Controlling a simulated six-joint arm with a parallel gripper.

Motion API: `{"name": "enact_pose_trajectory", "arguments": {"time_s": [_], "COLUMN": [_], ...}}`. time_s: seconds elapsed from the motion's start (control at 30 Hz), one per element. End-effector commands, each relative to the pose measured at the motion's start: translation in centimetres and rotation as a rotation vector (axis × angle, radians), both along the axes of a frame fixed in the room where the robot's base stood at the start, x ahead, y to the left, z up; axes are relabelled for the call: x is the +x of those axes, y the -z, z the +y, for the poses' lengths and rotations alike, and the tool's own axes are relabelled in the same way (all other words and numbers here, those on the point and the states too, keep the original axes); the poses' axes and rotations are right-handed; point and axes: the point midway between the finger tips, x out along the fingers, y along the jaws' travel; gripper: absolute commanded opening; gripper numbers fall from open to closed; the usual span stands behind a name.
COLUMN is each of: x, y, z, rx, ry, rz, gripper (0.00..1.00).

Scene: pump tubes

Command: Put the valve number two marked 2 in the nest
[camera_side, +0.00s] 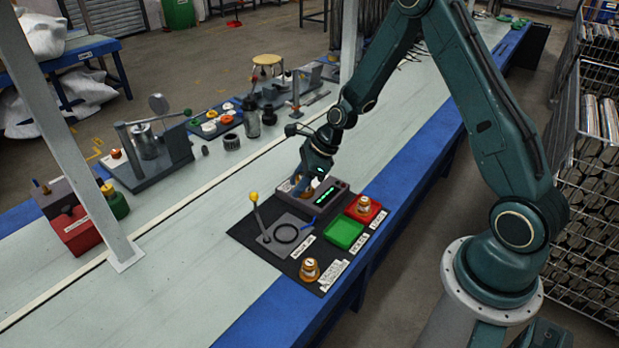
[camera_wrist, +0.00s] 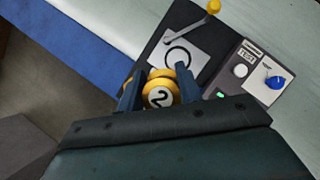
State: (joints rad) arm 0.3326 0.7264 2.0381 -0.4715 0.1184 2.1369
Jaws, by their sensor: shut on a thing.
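The valve marked 2 (camera_wrist: 160,96) is orange-yellow with a white numbered face. In the wrist view it sits between the two fingers of my gripper (camera_wrist: 159,86), which is shut on it. In the side view my gripper (camera_side: 301,186) is low at the test box, and the valve is mostly hidden there. The nest appears to be the black ring (camera_side: 286,234) on a grey plate with a yellow-knobbed lever (camera_side: 256,210). The ring is empty and lies just beyond the valve in the wrist view (camera_wrist: 178,56).
The test box (camera_side: 329,196) has a lit green display; its blue knob (camera_wrist: 275,82) shows in the wrist view. One orange valve stands on the red tray (camera_side: 377,215), another (camera_side: 309,270) at the mat's front. The green tray (camera_side: 343,234) is empty.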

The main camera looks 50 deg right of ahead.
Motion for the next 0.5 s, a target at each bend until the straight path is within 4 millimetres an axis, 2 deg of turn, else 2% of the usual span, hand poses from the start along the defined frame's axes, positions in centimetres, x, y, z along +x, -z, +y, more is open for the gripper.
{"name": "enact_pose_trajectory", "arguments": {"time_s": [0.03, 0.2, 0.33, 0.5], "x": [1.2, 4.0, 5.4, 6.1], "y": [-0.2, -0.6, -0.8, -0.9], "z": [0.2, 0.8, 1.1, 1.3], "rx": [-0.001, -0.001, -0.002, -0.001], "ry": [-0.003, -0.001, 0.0, 0.003], "rz": [-0.005, -0.005, -0.005, -0.003], "gripper": [0.0, 0.0, 0.0, 0.0]}}
